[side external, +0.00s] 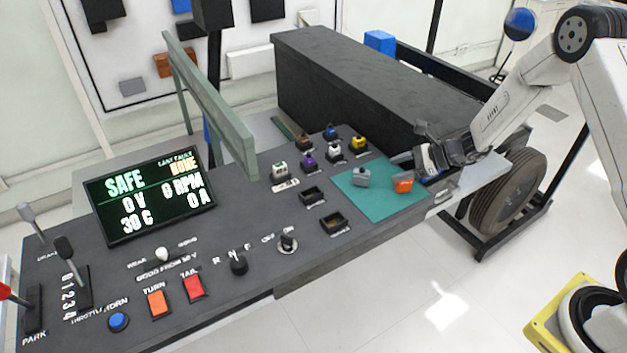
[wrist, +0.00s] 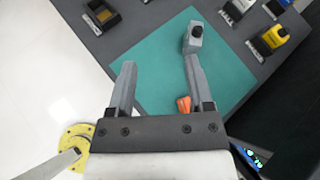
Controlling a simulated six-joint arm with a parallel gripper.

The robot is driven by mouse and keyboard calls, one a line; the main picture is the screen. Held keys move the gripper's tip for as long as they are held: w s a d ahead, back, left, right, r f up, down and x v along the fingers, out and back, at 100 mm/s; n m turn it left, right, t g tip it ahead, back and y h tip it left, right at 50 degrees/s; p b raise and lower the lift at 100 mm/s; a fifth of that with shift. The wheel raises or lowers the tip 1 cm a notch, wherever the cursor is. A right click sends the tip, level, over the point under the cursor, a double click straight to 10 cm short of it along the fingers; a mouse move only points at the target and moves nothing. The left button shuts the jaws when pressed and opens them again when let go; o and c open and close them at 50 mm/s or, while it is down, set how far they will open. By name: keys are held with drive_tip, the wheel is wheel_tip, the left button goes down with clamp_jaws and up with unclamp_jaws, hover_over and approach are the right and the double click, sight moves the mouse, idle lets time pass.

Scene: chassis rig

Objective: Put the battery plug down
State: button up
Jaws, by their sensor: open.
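A green mat (side external: 375,204) lies on the dark console's right part. It carries a grey plug-like block (side external: 360,177) and an orange block (side external: 402,183); I cannot tell for sure which is the battery plug. My gripper (side external: 412,163) is over the mat's right edge, beside the orange block. In the wrist view my gripper (wrist: 159,64) is open, with nothing clasped between the fingertips. The grey block (wrist: 194,37) shows just beyond the right fingertip. The orange block (wrist: 184,104) shows beside the right finger, partly hidden by it. The green mat (wrist: 150,85) lies below.
Several coloured connectors, including a yellow one (side external: 358,145), stand behind the mat. Empty dark sockets (side external: 333,221) lie to its left. A long black box (side external: 370,75) stands behind the console. A screen (side external: 150,193) and switches fill the left. The mat's front is clear.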

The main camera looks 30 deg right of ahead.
drive_tip(key=s+a+r+n+g+h, duration=0.1)
drive_tip(key=s+a+r+n+h, duration=0.1)
drive_tip(key=s+n, duration=0.5)
drive_tip(key=s+a+r+n+g+h, duration=0.2)
drive_tip(key=s+r+n+h, duration=0.1)
drive_tip(key=s+n, duration=0.4)
drive_tip(key=s+a+r+n+g+h, duration=0.2)
drive_tip(key=s+r+n+h, duration=0.1)
drive_tip(key=s+n, duration=0.4)
drive_tip(key=shift+a+r+n+h, duration=0.3)
drive_tip(key=shift+r+n, duration=0.2)
drive_tip(key=shift+n, duration=1)
